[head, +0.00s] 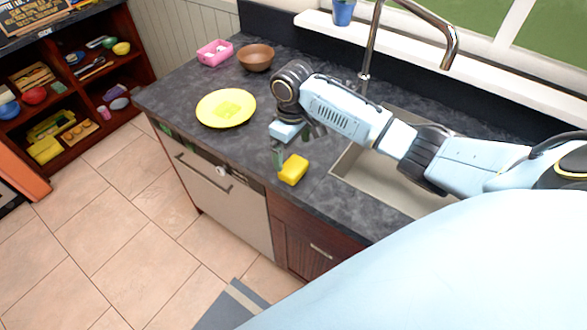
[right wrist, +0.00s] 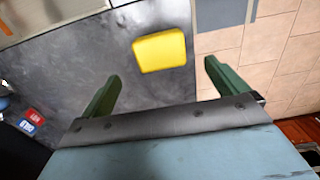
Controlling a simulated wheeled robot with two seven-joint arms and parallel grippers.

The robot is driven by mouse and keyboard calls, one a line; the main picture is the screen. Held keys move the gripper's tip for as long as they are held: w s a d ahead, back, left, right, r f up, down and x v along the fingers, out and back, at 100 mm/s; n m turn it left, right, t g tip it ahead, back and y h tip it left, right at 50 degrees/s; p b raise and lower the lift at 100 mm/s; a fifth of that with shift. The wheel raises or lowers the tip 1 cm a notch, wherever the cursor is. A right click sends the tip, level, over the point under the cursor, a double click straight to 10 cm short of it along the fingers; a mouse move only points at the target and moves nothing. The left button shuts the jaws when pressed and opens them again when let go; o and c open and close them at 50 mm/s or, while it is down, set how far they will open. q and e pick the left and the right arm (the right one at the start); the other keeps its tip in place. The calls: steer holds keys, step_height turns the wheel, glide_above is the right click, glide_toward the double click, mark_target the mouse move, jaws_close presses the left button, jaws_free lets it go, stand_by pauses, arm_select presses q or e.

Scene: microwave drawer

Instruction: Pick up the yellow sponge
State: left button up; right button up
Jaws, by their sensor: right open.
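The yellow sponge (head: 293,170) lies on the dark grey counter near its front edge, left of the sink. The right gripper is open and empty. My left gripper is not in view.
A yellow plate (head: 226,108), a brown bowl (head: 255,58) and a pink container (head: 215,53) stand on the counter further left. The sink (head: 352,172) and its tall faucet (head: 366,50) are to the right. Bare counter surrounds the sponge.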

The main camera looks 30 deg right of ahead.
mark_target(294, 165)
steer(key=f, duration=0.7)
steer(key=shift+s+f, duration=0.15)
steer(key=shift+s, duration=0.05)
steer(key=shift+c, duration=0.5)
steer(key=c, duration=0.9)
